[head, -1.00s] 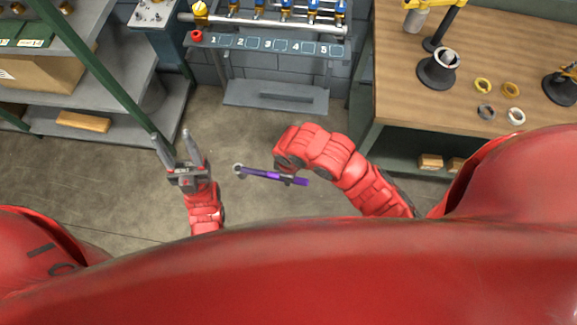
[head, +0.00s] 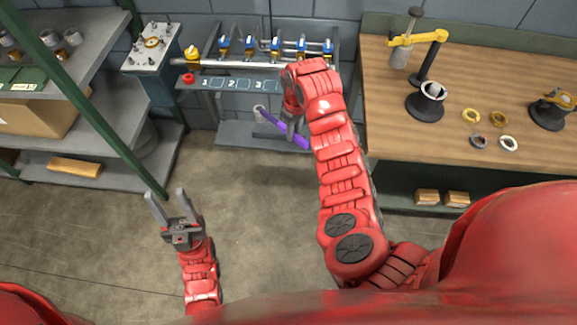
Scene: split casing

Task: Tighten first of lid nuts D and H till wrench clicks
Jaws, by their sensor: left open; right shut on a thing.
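A purple wrench (head: 271,121) with a pale ring-shaped head is in my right gripper (head: 292,133). The gripper is shut on its shaft, and the wrench hangs in the air in front of the numbered rack, head to the left. My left gripper (head: 166,205) is open and empty above the bare floor, fingers pointing away from me. I cannot make out lid nuts D and H. A grey block (head: 146,62) at the back left has a plate on top with a yellow round part and small posts; no letters are readable on it.
A rack (head: 225,101) with a numbered strip and blue-topped valves stands at the back, a red knob (head: 188,78) at its left. A wooden bench (head: 460,80) with rings and stands is at right. Green-posted shelves (head: 112,100) are at left. Floor between is clear.

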